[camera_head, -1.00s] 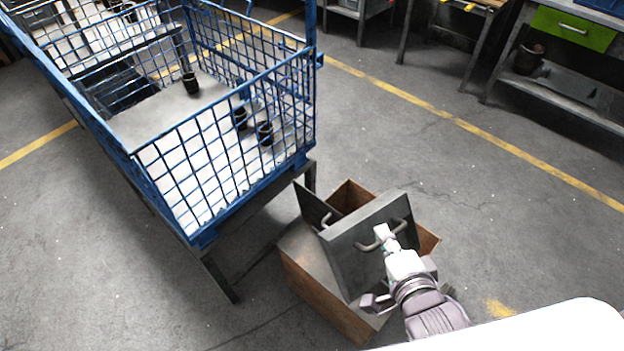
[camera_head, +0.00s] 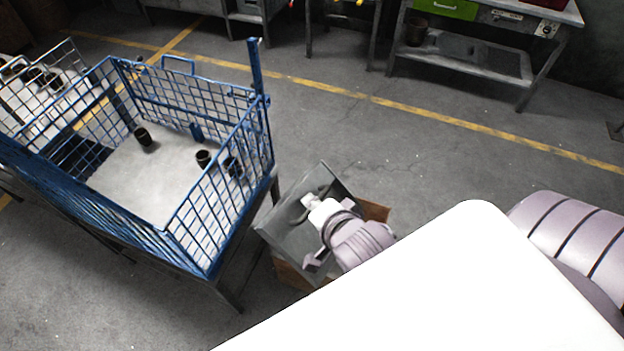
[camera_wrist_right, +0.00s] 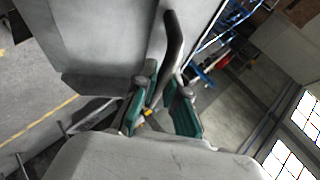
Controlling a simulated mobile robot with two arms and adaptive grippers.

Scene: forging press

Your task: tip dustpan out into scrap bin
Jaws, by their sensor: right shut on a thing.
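The grey metal dustpan (camera_head: 286,226) is tilted over the wooden scrap bin (camera_head: 376,211) in the head view. It covers most of the bin, so the bin's inside and any scrap are hidden. My right gripper (camera_head: 312,205) is shut on the dustpan's handle. In the right wrist view, the green-padded fingers (camera_wrist_right: 162,108) are on either side of the dark curved handle (camera_wrist_right: 172,48), with the dustpan's grey face (camera_wrist_right: 100,35) behind. I cannot tell whether anything is left in the pan. My left gripper is not in view.
A blue wire-mesh crate (camera_head: 215,215) on a stand is close left of the bin, with several dark cups inside. Workbenches (camera_head: 470,60) line the back. The floor between them and the bin is clear. My own white body hides the lower right.

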